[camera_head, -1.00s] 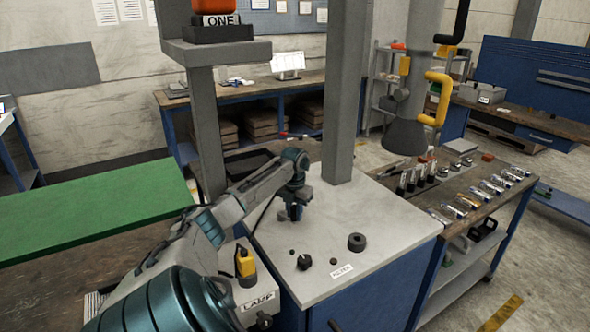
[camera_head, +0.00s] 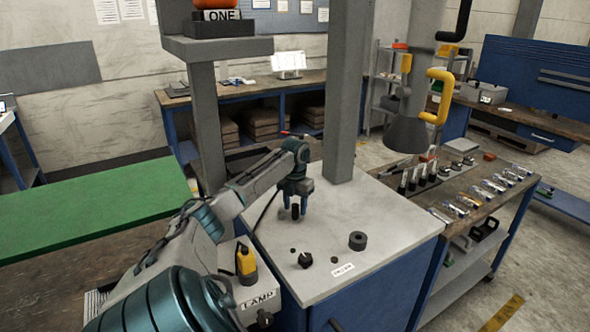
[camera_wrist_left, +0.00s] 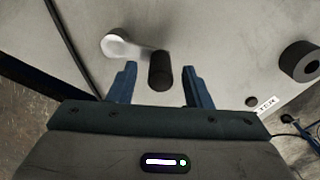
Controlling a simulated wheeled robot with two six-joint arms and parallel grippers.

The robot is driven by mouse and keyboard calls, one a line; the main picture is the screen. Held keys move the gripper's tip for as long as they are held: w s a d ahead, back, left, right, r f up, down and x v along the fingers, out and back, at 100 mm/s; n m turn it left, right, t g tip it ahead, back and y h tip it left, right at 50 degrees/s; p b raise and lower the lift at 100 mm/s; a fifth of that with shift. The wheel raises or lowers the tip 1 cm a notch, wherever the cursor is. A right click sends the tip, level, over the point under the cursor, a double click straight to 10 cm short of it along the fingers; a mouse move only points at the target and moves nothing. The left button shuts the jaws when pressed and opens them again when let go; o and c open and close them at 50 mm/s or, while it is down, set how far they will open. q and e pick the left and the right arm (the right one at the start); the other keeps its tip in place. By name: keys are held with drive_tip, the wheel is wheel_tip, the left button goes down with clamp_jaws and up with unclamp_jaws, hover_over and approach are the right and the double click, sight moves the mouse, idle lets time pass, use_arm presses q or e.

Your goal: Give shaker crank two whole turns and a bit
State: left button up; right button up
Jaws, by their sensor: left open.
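The crank shows in the left wrist view as a pale metal arm (camera_wrist_left: 122,46) with a rounded end and an upright black handle (camera_wrist_left: 160,70) at its other end. In the head view the dark handle (camera_head: 295,212) stands on the grey bench top, and the crank arm is hard to make out. My left gripper (camera_head: 296,206) is over the handle, pointing down. In the wrist view the left gripper (camera_wrist_left: 159,72) is open, one blue finger on each side of the handle with gaps between. My right gripper is not in view.
A black knob (camera_head: 305,260), a dark ring (camera_head: 357,241) and a label (camera_head: 343,270) reading FILTER sit nearer the front of the bench top. A grey post (camera_head: 347,100) rises behind the gripper. The bench top's right side is clear.

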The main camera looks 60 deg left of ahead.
use_arm(q)
wheel_tip(320, 180, up, 8)
drive_tip(key=shift+f+b, duration=0.15)
drive_tip(key=shift+b, duration=0.95)
drive_tip(key=shift+r, duration=0.5)
drive_tip(key=shift+c, duration=0.3)
